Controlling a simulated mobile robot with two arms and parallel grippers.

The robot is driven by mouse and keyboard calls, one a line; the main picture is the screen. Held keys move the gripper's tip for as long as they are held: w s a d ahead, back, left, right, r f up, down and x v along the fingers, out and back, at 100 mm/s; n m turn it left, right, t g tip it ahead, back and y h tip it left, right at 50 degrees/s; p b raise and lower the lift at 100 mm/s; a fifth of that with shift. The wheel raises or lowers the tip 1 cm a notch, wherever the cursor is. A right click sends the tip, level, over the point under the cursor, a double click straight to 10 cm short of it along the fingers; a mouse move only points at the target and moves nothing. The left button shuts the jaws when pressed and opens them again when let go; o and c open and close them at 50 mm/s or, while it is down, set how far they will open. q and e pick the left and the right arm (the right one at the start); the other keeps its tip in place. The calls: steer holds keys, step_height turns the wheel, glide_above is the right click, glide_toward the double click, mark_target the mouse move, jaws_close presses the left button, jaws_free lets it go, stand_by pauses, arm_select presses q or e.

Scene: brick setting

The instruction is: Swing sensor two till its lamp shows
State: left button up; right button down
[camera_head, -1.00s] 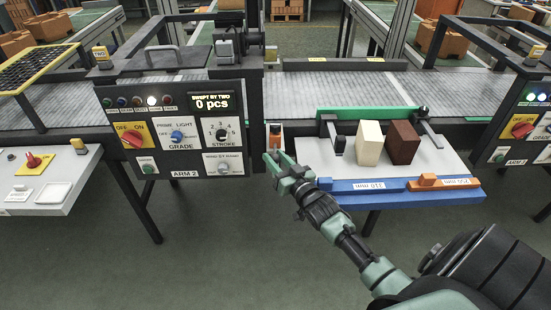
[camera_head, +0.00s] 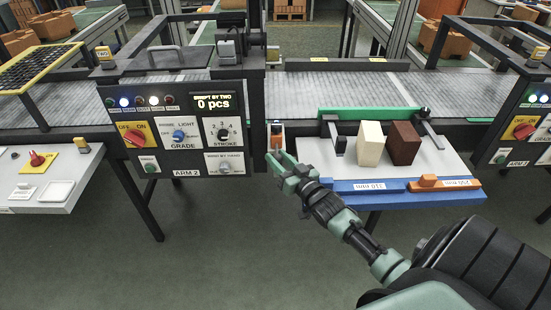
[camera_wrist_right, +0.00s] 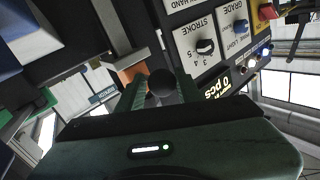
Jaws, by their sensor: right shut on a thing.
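A yellow-topped sensor block marked TWO (camera_head: 104,57) stands on the frame at the left end of the ARM 2 panel (camera_head: 192,143). A row of small lamps runs along the panel's top left; a blue lamp (camera_head: 124,101) is brightly lit. My left gripper is not in view.
The panel reads 0 pcs and has a red switch (camera_head: 134,138) and dials. To the right, a grey shelf (camera_head: 440,157) with a blue front edge carries a cream block (camera_head: 370,145) and a brown block (camera_head: 404,144). The conveyor (camera_head: 350,90) runs behind. Floor in front is open.

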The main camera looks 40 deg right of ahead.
steer(key=c, duration=1.1)
jaws_free()
steer(key=shift+w+a+r, duration=0.25)
steer(key=shift+a+r, duration=0.1)
steer(key=shift+r, duration=0.05)
steer(key=shift+o, duration=0.2)
steer(key=shift+w+a+f, duration=0.15)
steer(key=shift+w, duration=0.05)
steer(key=shift+f, duration=0.15)
steer(key=shift+s, duration=0.15)
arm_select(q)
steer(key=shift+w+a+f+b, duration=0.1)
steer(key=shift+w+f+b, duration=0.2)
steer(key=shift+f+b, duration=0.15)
arm_select(e)
steer(key=s, duration=0.7)
steer(key=shift+s+a, duration=0.15)
steer(key=shift+s, duration=0.05)
